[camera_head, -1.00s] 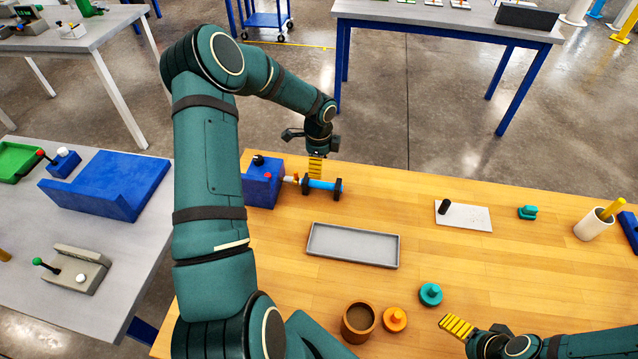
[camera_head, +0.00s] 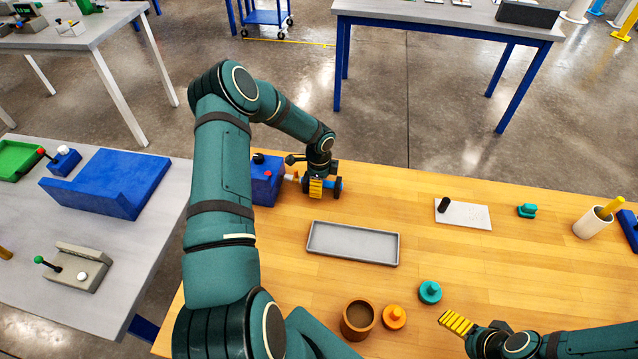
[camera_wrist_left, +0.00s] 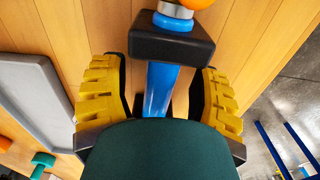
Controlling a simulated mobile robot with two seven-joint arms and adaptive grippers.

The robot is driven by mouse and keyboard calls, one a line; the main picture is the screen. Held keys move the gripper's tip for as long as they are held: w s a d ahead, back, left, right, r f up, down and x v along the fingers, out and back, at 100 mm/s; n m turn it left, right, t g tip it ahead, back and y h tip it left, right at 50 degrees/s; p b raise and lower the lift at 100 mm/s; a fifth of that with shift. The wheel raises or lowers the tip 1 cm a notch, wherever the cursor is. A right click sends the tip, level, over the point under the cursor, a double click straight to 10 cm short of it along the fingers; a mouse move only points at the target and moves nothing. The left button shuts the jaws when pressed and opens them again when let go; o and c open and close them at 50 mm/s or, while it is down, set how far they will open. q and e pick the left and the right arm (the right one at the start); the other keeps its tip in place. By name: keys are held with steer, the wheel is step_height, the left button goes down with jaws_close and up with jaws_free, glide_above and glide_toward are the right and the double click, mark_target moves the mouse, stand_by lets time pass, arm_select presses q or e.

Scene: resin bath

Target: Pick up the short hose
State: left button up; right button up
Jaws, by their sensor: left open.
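The short hose (camera_head: 328,183) is a blue tube lying crosswise between black blocks near the back left of the wooden table. In the left wrist view the blue tube (camera_wrist_left: 160,88) runs between the two yellow finger pads, with a black block (camera_wrist_left: 172,40) at its far end. My left gripper (camera_head: 316,187) points down at the hose. Its fingers stand open on either side of the tube, with a gap visible. The near end of the hose is hidden by my gripper's body. My right gripper (camera_head: 457,322) hovers at the front right, away from the hose; its opening is unclear.
A grey tray (camera_head: 352,259) lies in front. A brown cup (camera_head: 358,320), an orange knob (camera_head: 394,317) and a teal knob (camera_head: 429,292) stand near the front. The table's right-centre is mostly free.

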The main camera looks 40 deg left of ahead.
arm_select(q)
jaws_close()
